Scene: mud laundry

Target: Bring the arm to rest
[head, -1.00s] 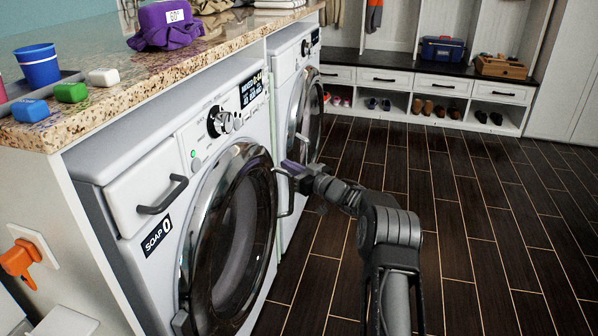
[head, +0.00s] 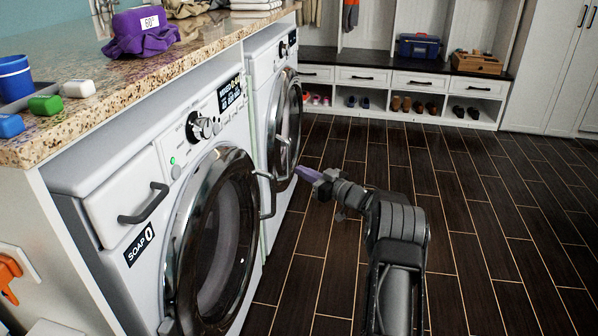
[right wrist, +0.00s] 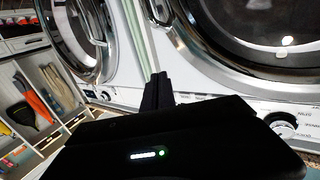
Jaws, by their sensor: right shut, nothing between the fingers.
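My right gripper (head: 308,174) is shut and empty in the head view. It is in the air to the right of the washer door handle (head: 268,194), with a visible gap. Its shut fingers also show in the right wrist view (right wrist: 157,92), in front of the strip between the two machines. The near washer (head: 110,190) has its round door closed and a green light on its panel. The second machine (head: 262,65) stands behind it, its round door also appearing closed. My left gripper is not in view.
The granite counter (head: 200,55) holds a purple cloth bundle (head: 140,38), a blue cup (head: 14,78) and white, green and blue blocks. A shoe bench (head: 395,80) stands at the back. The dark plank floor (head: 480,220) to the right is clear.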

